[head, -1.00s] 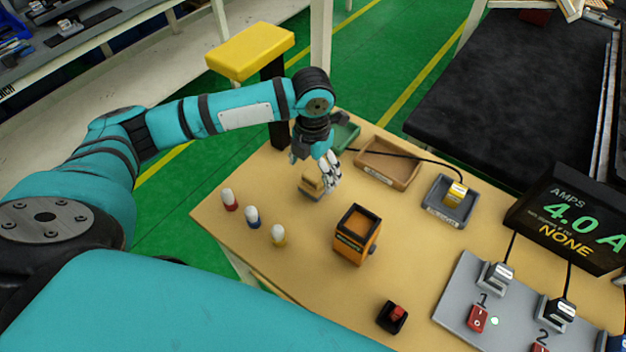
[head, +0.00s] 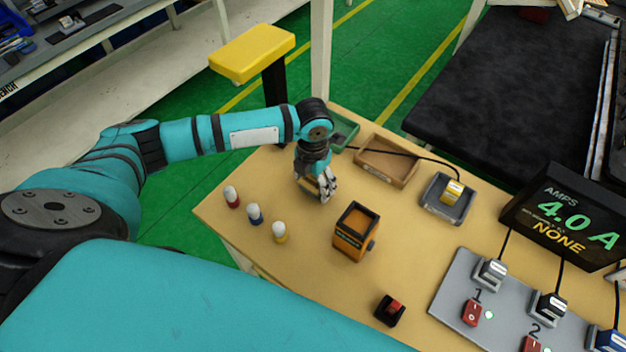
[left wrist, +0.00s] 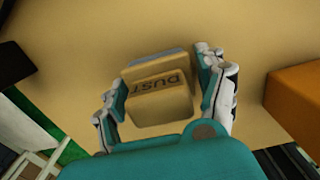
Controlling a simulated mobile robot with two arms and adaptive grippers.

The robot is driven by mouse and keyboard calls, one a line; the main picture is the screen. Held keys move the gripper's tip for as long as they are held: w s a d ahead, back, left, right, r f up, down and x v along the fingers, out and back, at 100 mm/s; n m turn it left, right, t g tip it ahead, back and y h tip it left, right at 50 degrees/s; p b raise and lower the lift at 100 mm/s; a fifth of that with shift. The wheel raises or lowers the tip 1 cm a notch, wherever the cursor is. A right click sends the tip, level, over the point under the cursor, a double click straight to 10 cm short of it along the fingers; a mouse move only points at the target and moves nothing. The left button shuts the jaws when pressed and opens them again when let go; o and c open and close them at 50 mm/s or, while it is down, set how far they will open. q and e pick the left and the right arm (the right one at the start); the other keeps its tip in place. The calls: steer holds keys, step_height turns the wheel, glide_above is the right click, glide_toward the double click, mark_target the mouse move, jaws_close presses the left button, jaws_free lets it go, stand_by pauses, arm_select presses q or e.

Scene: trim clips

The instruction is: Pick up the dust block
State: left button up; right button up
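The dust block (left wrist: 160,105) is a tan block with DUST printed on it and a grey-blue base. In the left wrist view it sits between the two fingers of my left gripper (head: 316,190). The fingers are open around it, with a visible gap on the right side; contact on the left side is unclear. In the head view the gripper is down over the block at the table's far left part, and hides most of it. My right gripper is not in view.
Behind are a green tray (head: 345,134), a brown tray (head: 374,166) and a grey tray (head: 437,209). A red switch (head: 391,310) is in front.

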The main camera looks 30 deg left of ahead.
arm_select(q)
steer(key=c, duration=0.9)
steer(key=shift+r, duration=0.15)
steer(key=shift+w+r, duration=0.15)
steer(key=shift+r, duration=0.25)
step_height(320, 180, up, 9)
steer(key=shift+b, duration=1)
steer(key=o, duration=0.7)
steer(key=c, duration=0.5)
